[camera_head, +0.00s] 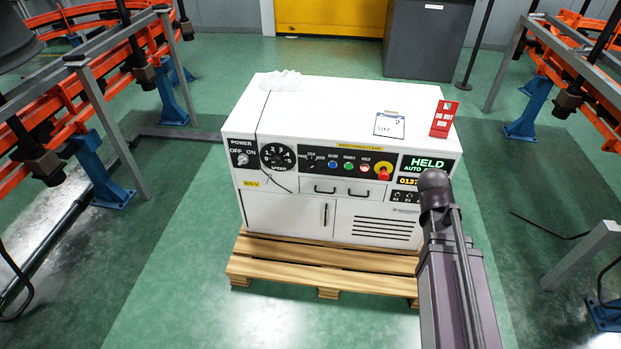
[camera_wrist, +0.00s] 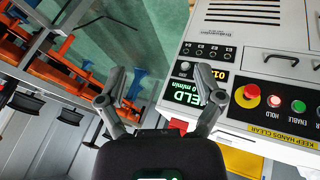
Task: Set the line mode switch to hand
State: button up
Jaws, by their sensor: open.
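A white control cabinet (camera_head: 290,210) stands on a wooden pallet. Its dark front panel has a power switch (camera_head: 242,158), a speed dial (camera_head: 277,156) and a small black rotary switch (camera_head: 311,161) left of the blue button (camera_head: 333,165). The lettering around the small switch is too small to read, so I cannot confirm it is the line mode switch. A display (camera_head: 428,163) reads HELD and AUTO. My gripper (camera_wrist: 160,76) is open and empty in the wrist view, near the display end of the panel. In the head view my arm hides the gripper.
A red and yellow emergency stop (camera_head: 383,172) sits beside green and red buttons. Orange racks (camera_head: 110,75) flank the cabinet. Green floor in front is clear.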

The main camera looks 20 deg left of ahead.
jog(key=w+a+f+n+t+b, duration=0.2)
jog(key=w+a+f+t+b, duration=0.2)
jog(key=w+a+f+b, duration=0.3)
jog(key=n+t+y+b, duration=0.8)
jog(key=n+t+b, duration=0.1)
jog(key=b, duration=1.4)
send_near(310, 168)
jog(key=a+v, duration=0.1)
jog(key=v, duration=0.2)
jog(key=shift+s+d+r, duration=0.1)
jog(key=shift+d, duration=0.6)
jog(key=shift+x, duration=6.9)
jog(key=shift+a, duration=0.1)
jog(key=c, duration=1.2)
